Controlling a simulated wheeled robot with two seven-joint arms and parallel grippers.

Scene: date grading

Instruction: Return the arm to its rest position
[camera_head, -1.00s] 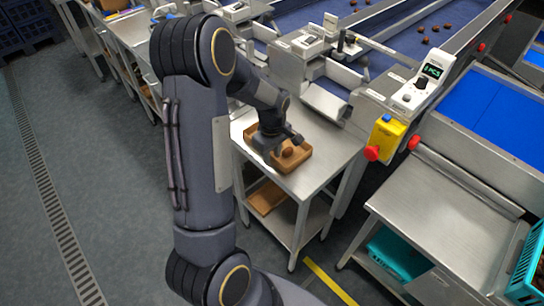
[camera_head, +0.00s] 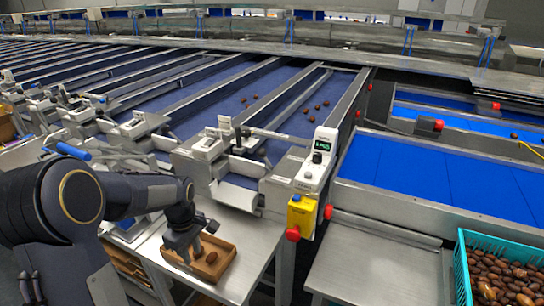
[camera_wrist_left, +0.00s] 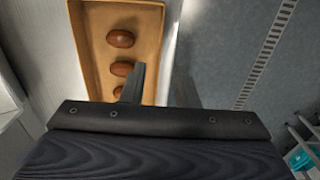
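A shallow brown tray (camera_head: 226,264) sits on a steel side table. A few brown dates lie in it, one of them showing clearly (camera_head: 211,257). My left arm comes in from the left, and its left gripper (camera_head: 184,246) points down at the tray's left part, hiding some of it. In the left wrist view the tray (camera_wrist_left: 92,48) lies below with several dates, one partly behind a finger. My left gripper's fingers (camera_wrist_left: 160,85) stand apart with nothing held between them. My right gripper is in neither view.
The steel table (camera_head: 246,238) has bare room around the tray. A yellow box with a red button (camera_head: 301,213) and a display unit (camera_head: 319,158) stand to its right. A teal crate of dates (camera_head: 462,272) is at the far right. Conveyor lanes run behind.

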